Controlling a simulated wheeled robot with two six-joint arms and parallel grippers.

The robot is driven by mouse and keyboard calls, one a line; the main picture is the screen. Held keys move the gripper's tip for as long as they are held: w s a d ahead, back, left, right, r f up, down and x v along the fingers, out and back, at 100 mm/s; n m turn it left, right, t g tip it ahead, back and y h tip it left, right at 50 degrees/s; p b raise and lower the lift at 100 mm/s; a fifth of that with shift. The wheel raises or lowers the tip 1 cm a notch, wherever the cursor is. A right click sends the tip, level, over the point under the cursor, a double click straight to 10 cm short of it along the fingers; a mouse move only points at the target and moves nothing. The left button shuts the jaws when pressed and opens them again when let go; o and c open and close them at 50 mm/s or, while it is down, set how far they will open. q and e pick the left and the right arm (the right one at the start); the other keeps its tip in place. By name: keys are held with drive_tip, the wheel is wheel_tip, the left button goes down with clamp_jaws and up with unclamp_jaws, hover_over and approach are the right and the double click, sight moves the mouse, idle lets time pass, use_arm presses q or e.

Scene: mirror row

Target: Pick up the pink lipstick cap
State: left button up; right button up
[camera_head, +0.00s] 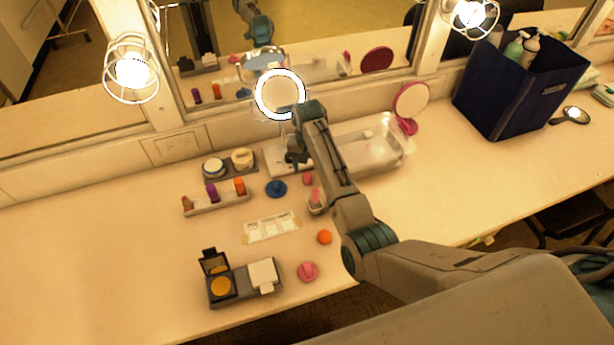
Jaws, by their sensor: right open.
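A small pink piece (308,180), which looks like the pink lipstick cap, lies on the counter just below and right of my right gripper. Close below it, a pink lipstick (316,195) stands in a small grey holder (317,208). My right gripper (295,164) is open over the back of the counter, in front of the round lit mirror. It appears empty, and its fingers are small and partly hidden by my arm. A larger pink rounded item (307,271) lies near the front edge. My left gripper is out of view.
A tray of lipsticks (216,200), a blue item (276,188), an orange ball (324,237) and a compact tray (245,283) lie around. A clear box (375,150) and navy bin (515,85) stand right. The left counter is clear.

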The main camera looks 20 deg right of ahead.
sight(308, 175)
wheel_tip(308, 175, down, 4)
drive_tip(key=shift+a+r+p, duration=0.1)
drive_tip(key=shift+r+p, duration=0.1)
drive_tip(key=shift+p, duration=0.45)
drive_tip(key=shift+s+f, duration=0.1)
drive_tip(key=shift+f, duration=0.4)
drive_tip(key=shift+c, duration=1.3)
drive_tip(key=c, duration=0.7)
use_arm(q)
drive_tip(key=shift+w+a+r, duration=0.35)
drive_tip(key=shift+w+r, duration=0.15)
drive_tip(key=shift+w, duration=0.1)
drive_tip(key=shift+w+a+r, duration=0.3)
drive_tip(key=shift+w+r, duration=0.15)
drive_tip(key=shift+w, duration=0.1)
use_arm(e)
drive_tip(key=shift+c, duration=0.2)
